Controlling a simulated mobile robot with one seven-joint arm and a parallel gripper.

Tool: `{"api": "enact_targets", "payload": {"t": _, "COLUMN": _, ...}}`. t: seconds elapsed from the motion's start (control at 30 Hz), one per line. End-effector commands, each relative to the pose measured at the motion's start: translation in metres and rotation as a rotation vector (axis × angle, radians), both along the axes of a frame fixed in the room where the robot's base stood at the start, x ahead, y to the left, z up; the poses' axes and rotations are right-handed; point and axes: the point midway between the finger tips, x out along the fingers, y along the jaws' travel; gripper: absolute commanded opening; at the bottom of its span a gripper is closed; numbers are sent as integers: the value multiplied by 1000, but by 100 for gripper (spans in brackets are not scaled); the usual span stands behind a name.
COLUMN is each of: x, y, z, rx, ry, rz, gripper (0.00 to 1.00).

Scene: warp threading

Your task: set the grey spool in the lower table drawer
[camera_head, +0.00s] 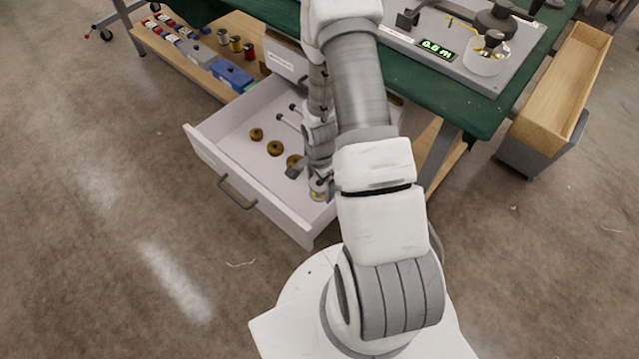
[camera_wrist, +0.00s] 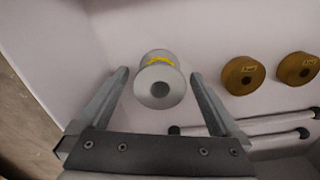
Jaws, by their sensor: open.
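The lower table drawer (camera_head: 242,145) is pulled out under the green-topped table. A grey spool (camera_wrist: 160,86) with a band of yellow thread is inside the drawer's outline, and in the wrist view it appears to stand on the drawer floor. The spool also shows low by my gripper in the head view (camera_head: 320,189). My gripper (camera_wrist: 161,73) is open, with one finger on each side of the spool and visible gaps between. In the head view my gripper (camera_head: 309,180) reaches down inside the drawer, and my arm hides part of the drawer's right side.
Several brass-coloured discs (camera_head: 275,148) and rods (camera_head: 289,121) with dark ends lie in the drawer. An upper drawer (camera_head: 285,62) is shut above it. Spools and a blue box (camera_head: 232,77) sit on the wooden shelf to the left. The drawer's front left is clear.

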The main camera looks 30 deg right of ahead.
Motion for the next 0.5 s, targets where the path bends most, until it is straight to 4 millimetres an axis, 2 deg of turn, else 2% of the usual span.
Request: {"api": "enact_targets", "payload": {"t": 0.5, "x": 1, "y": 0, "z": 102, "rx": -1, "ry": -3, "rz": 0, "gripper": 100}}
